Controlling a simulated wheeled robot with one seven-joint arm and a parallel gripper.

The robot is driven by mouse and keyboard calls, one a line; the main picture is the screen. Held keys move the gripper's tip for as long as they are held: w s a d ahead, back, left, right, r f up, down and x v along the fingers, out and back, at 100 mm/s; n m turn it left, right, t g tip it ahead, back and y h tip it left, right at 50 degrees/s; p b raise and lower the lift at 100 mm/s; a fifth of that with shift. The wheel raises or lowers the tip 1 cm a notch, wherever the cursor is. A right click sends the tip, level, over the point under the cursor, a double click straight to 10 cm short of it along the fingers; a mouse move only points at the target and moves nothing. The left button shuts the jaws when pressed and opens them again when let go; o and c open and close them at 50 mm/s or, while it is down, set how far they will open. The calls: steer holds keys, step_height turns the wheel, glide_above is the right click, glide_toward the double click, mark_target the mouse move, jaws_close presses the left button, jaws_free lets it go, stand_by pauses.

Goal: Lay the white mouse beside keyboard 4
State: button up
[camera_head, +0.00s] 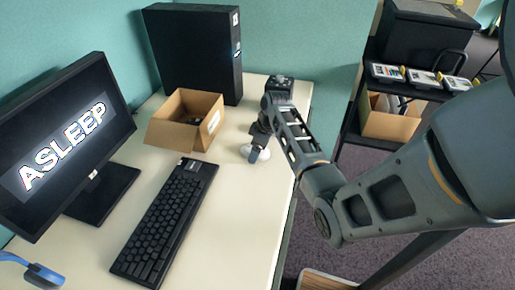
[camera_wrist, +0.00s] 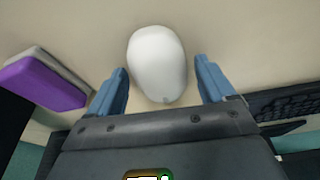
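The white mouse (camera_head: 263,154) lies on the desk to the right of the black keyboard (camera_head: 158,230), partly hidden by my gripper (camera_head: 257,146). In the wrist view, the mouse (camera_wrist: 157,58) sits between the two blue fingers of my gripper (camera_wrist: 160,75). The fingers are open, with a gap on each side of the mouse. The keyboard's edge (camera_wrist: 285,100) shows at the right of the wrist view. A small label is on the keyboard's far end, but I cannot read its number.
An open cardboard box (camera_head: 186,121) stands behind the keyboard, near a black computer tower (camera_head: 195,50). A monitor (camera_head: 65,145) reading ASLEEP stands at the left. A purple and white object (camera_wrist: 45,82) lies left of the mouse in the wrist view. The desk nearer than the mouse is clear.

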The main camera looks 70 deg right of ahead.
steer(key=shift+o, duration=0.4)
